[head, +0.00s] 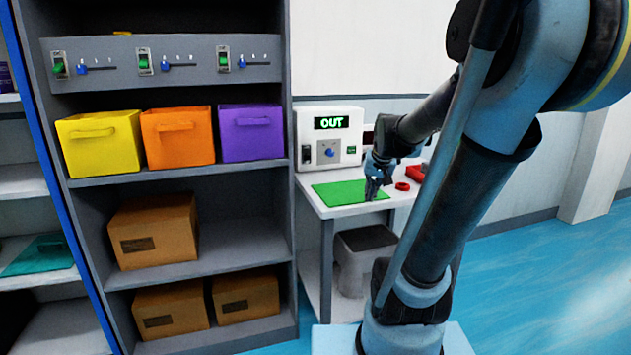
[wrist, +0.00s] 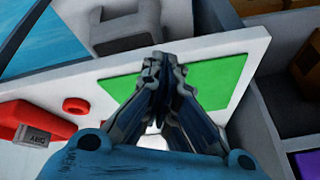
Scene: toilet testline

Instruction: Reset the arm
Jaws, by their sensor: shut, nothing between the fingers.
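The green mat (wrist: 205,75) lies on the table beyond the fingers in that view. My arm is bent, with its upper links filling the right of the head view.
A white table (head: 312,207) carries a box with a lit "OUT" sign (head: 330,140), a red ring (head: 402,186) and a red object (head: 415,172). A grey stool (head: 367,240) stands beneath. Left, a shelf (head: 240,185) holds yellow, orange and purple bins and cardboard boxes.

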